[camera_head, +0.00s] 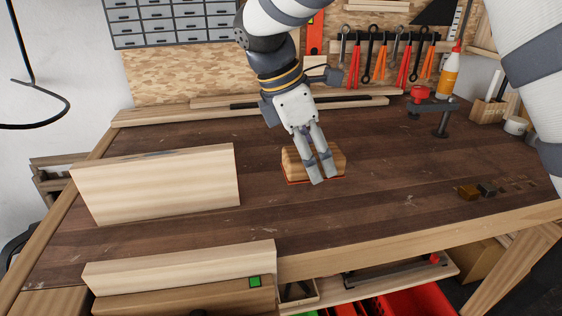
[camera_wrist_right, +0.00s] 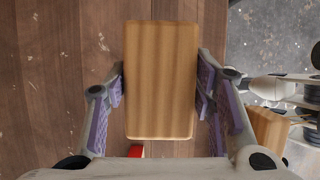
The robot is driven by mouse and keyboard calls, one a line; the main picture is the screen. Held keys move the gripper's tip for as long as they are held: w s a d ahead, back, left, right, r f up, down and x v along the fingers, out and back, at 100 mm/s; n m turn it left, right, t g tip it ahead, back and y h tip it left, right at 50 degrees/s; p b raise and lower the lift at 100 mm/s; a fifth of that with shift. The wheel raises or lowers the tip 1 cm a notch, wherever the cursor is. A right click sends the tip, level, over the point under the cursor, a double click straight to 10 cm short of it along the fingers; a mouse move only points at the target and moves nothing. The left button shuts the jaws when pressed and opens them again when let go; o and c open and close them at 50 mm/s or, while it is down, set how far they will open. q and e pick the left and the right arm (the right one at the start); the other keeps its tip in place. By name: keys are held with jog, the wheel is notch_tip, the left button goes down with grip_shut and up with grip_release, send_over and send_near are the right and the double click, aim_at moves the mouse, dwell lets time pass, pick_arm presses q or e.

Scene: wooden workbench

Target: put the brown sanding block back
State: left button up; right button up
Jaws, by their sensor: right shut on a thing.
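The brown sanding block (camera_head: 297,160) is a light-brown wooden block with a red edge along its bottom, near the middle of the workbench. My right gripper (camera_head: 319,167) reaches down over it from above, and its fingers cover part of the block. In the right wrist view the block (camera_wrist_right: 161,80) lies between the two fingers of my right gripper (camera_wrist_right: 163,88), which is shut on it. The block is at or just above the bench top; I cannot tell which. A small red piece (camera_wrist_right: 137,151) shows beside its near end. My left gripper is not in view.
A pale board (camera_head: 160,180) stands on the bench at left. A red-topped clamp (camera_head: 441,122) and a glue bottle (camera_head: 449,72) stand at the back right. The bench around the held block is clear.

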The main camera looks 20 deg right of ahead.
send_over(320, 193)
jog(key=a, duration=0.2)
notch_tip(320, 193, down, 4)
jog(key=shift+s+f, duration=0.1)
jog(key=shift+f, duration=0.15)
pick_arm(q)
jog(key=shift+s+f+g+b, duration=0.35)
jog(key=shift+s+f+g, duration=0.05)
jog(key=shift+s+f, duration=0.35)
pick_arm(e)
jog(key=shift+w+d+f, duration=0.15)
jog(key=shift+d+f, duration=0.05)
jog(key=shift+f, duration=0.75)
jog(key=shift+w+d+f, duration=0.1)
jog(key=shift+d+f, duration=0.05)
jog(key=shift+f, duration=0.75)
jog(key=shift+f, duration=0.15)
jog(key=o, duration=1.1)
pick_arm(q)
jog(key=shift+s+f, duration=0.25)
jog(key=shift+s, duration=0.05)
pick_arm(e)
jog(key=v, duration=1.2)
jog(key=shift+a, duration=0.1)
